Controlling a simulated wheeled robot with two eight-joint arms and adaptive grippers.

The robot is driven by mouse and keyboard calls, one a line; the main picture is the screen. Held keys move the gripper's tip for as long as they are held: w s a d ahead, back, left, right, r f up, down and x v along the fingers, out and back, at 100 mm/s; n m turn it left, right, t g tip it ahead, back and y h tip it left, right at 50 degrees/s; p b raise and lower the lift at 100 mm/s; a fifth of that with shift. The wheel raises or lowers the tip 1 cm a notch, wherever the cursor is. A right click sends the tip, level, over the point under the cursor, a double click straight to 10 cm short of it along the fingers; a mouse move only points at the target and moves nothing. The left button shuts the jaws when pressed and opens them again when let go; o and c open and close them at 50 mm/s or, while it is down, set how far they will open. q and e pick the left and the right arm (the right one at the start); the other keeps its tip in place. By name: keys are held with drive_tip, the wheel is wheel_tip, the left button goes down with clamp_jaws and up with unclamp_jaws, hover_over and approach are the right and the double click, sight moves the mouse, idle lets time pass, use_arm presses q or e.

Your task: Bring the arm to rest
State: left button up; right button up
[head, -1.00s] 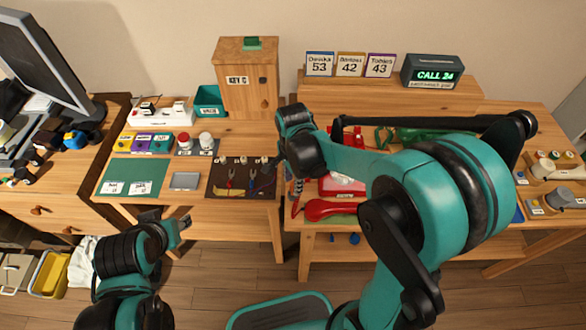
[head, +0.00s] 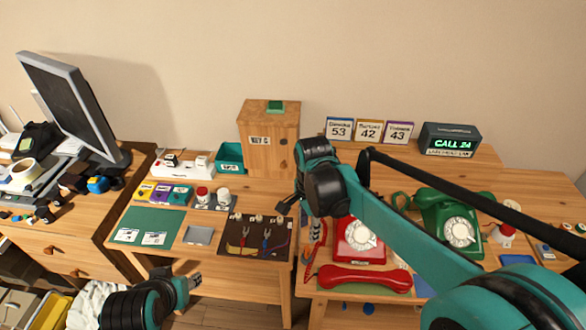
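My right arm reaches in from the lower right, across the right-hand table. Its gripper (head: 287,207) is a small dark shape above the dark tool mat (head: 238,250), near the mat's upper right corner; whether its fingers are open is not clear. My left gripper (head: 194,281) is at the lower left, in front of the left table's front edge, and its finger state is too small to read. I see nothing held in either gripper. The red dial phone (head: 352,256) has its red handset (head: 362,279) lying in front of it. The green dial phone (head: 440,203) stands behind my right arm.
A wooden key box (head: 255,165) and teal bin (head: 229,157) stand at the back. Number cards (head: 369,130) and a lit call display (head: 450,139) stand on the right shelf. A monitor (head: 72,105) is at far left. A green mat (head: 165,222) lies on the left table.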

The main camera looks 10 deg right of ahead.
drive_tip(key=s+d+n+t, duration=0.2)
drive_tip(key=s+n+t, duration=0.1)
drive_tip(key=s+n, duration=0.2)
drive_tip(key=s+d+r+n+t, duration=0.1)
drive_tip(key=s+n+t, duration=0.3)
drive_tip(key=n, duration=0.6)
drive_tip(key=shift+s+d+r, duration=0.15)
drive_tip(key=shift+s+d, duration=0.5)
drive_tip(key=shift+d, duration=0.15)
